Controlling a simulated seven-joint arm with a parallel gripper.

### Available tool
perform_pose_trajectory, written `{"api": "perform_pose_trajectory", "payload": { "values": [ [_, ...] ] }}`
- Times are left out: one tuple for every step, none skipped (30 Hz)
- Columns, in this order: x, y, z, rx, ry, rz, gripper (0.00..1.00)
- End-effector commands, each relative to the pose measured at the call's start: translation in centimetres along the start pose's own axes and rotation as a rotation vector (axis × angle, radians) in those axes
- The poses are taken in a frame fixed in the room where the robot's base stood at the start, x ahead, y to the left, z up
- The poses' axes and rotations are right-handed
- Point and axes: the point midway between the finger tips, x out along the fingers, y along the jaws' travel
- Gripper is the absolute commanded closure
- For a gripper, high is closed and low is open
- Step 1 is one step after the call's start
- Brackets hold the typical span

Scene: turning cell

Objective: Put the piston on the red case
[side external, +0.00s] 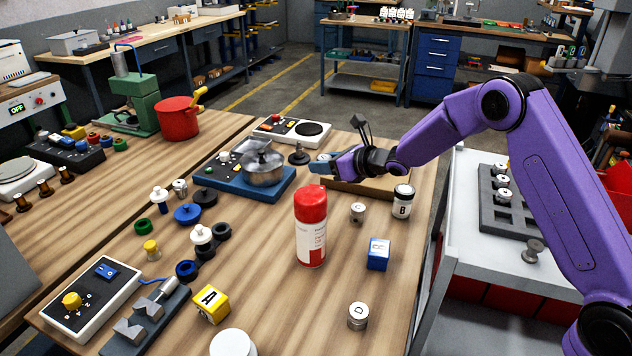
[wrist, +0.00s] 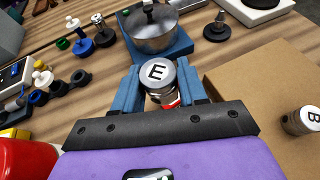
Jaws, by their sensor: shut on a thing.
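My gripper (wrist: 158,88) has blue fingers and is shut on a metal piston (wrist: 157,72) with a white top marked E. In the side view my gripper (side external: 322,168) is above the wooden table, just behind the red spray can; the held piston is not clear there. Similar pistons stand on the table: B (side external: 402,203), C (side external: 357,212) and D (side external: 358,316). A small red patch (wrist: 171,104) shows just under the held piston; I cannot tell what it belongs to. I cannot make out a red case for certain.
The red spray can (side external: 311,230) stands close in front of my gripper. A brown cardboard-coloured box (wrist: 265,90) lies to the right. A pot (side external: 262,167) sits on a blue plate to the left. The blue cube (side external: 378,254) and yellow cube (side external: 211,304) are nearer.

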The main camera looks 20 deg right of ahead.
Motion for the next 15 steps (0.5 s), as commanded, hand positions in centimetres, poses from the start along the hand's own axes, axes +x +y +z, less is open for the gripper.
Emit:
{"api": "perform_pose_trajectory", "payload": {
  "values": [
    [0.9, -0.1, -0.5, -0.001, 0.000, 0.001, 0.91],
    [1.4, -0.2, -0.8, -0.001, 0.001, 0.001, 0.91],
    [2.0, -0.3, -1.1, -0.001, 0.000, 0.000, 0.91],
    [2.4, -0.3, -1.3, -0.001, -0.001, 0.000, 0.91],
    [2.7, -0.4, -1.5, 0.000, -0.001, 0.000, 0.91],
    [3.1, -0.4, -1.6, -0.001, -0.002, 0.000, 0.91],
    [3.4, -0.5, -1.8, -0.001, -0.002, 0.000, 0.91],
    [3.6, -0.5, -1.9, -0.001, -0.002, 0.000, 0.91],
    [3.8, -0.5, -1.9, -0.001, -0.003, 0.000, 0.91],
    [3.9, -0.5, -2.0, -0.001, -0.003, 0.000, 0.91],
    [4.0, -0.5, -2.0, 0.000, -0.003, 0.000, 0.91],
    [4.2, -0.6, -2.2, 0.000, -0.003, 0.000, 0.91],
    [4.4, -0.6, -2.3, 0.000, -0.002, 0.000, 0.91],
    [4.7, -0.6, -2.5, 0.000, -0.002, 0.000, 0.91],
    [5.0, -0.6, -2.9, 0.001, 0.000, 0.000, 0.91]
  ]
}}
